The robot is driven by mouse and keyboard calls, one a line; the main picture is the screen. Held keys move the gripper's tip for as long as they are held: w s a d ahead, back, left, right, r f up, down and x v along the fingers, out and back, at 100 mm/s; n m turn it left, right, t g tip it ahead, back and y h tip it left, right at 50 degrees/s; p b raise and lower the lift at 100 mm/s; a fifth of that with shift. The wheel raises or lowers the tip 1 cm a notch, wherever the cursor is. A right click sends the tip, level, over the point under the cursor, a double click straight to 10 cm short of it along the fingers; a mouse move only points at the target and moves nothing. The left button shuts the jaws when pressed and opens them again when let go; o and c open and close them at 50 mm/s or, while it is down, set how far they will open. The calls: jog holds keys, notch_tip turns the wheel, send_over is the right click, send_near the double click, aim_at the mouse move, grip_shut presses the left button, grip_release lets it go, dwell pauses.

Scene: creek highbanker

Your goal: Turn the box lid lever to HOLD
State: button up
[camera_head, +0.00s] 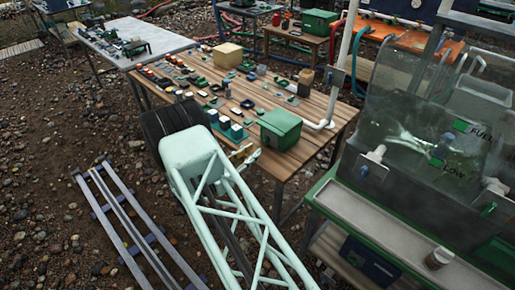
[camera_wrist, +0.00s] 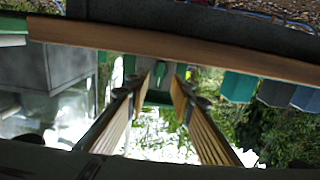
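A green lidded box (camera_head: 281,128) stands at the near right of the wooden table in the head view. I cannot make out its lever or any HOLD mark. My gripper shows in the wrist view (camera_wrist: 165,88) as two long, ribbed, tan fingers, spread apart with a gap between them. A small green part (camera_wrist: 158,97) shows in the gap; I cannot tell if it is the lever or how far off it is. In the head view, the gripper is mostly hidden behind my arm; small tan pieces beside the box may be its fingers.
The wooden table (camera_head: 296,108) holds many small parts and a cardboard-coloured block (camera_head: 228,55). A white pipe (camera_head: 338,75) rises at its right. A clear tank (camera_head: 420,125) marked FULL and LOW stands at right. Metal rails (camera_head: 125,225) lie on the gravel at left.

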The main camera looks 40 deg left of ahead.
jog(key=shift+s+a, duration=0.15)
jog(key=shift+s, duration=2.5)
jog(key=shift+s, duration=0.1)
jog(key=s+b, duration=0.1)
jog(key=s, duration=1)
jog(key=shift+s+a, duration=0.3)
jog(key=shift+s, duration=0.1)
